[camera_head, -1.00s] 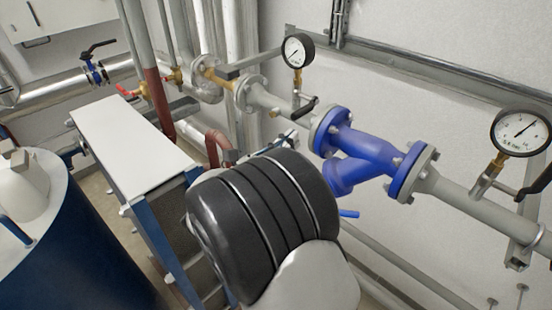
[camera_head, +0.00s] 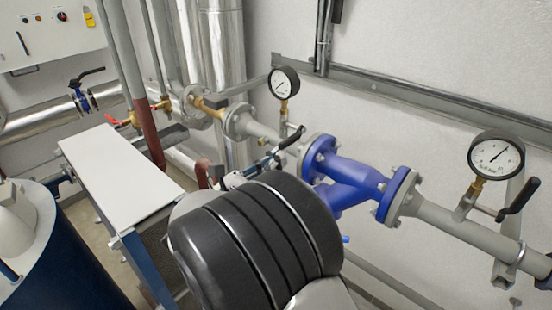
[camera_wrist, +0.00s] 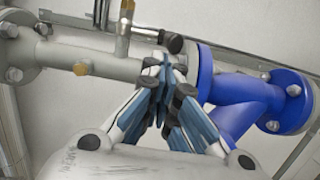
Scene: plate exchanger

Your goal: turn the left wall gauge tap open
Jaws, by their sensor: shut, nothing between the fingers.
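The left wall gauge (camera_head: 284,82) is a round white dial with a black rim, on a short brass and grey stem above the grey pipe. Its tap has a black lever (camera_head: 292,137) that slants up to the right in the head view. In the wrist view the black lever (camera_wrist: 174,43) lies just beyond my fingertips, beside the stem (camera_wrist: 123,38). My gripper (camera_wrist: 166,70) is shut and empty, with its fingertips together. In the head view my gripper (camera_head: 262,163) is just below the lever, partly hidden by my dark wrist. I cannot tell whether they touch.
A blue flanged strainer (camera_head: 350,180) sits on the pipe right of the tap. A second gauge (camera_head: 496,157) with its own black lever (camera_head: 518,198) is further right. A white-topped unit (camera_head: 118,172) and a blue tank (camera_head: 62,255) stand at the left.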

